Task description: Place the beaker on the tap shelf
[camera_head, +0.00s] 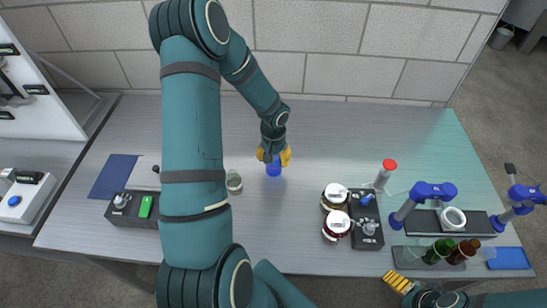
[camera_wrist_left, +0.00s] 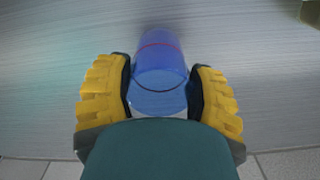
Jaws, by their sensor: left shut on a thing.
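A translucent blue beaker (camera_head: 274,169) is at the middle of the table, between the yellow fingers of my left gripper (camera_head: 274,157). The left gripper is shut on it. In the left wrist view the beaker (camera_wrist_left: 160,70) sits between both fingers, with a red line around it. I cannot tell whether its base touches the table. At the right, a dark raised shelf (camera_head: 480,224) between blue tap-like fittings (camera_head: 422,191) appears to be the tap shelf; a white ring (camera_head: 453,218) is on it. My right gripper (camera_head: 398,283) shows only partly at the lower edge.
Two lidded jars (camera_head: 336,195), a dark control box (camera_head: 368,222) and a red-capped bottle (camera_head: 384,175) stand between beaker and shelf. Green and brown glasses (camera_head: 438,251) stand in front of the shelf. A clear glass (camera_head: 234,182) is left of the beaker. The table's back is clear.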

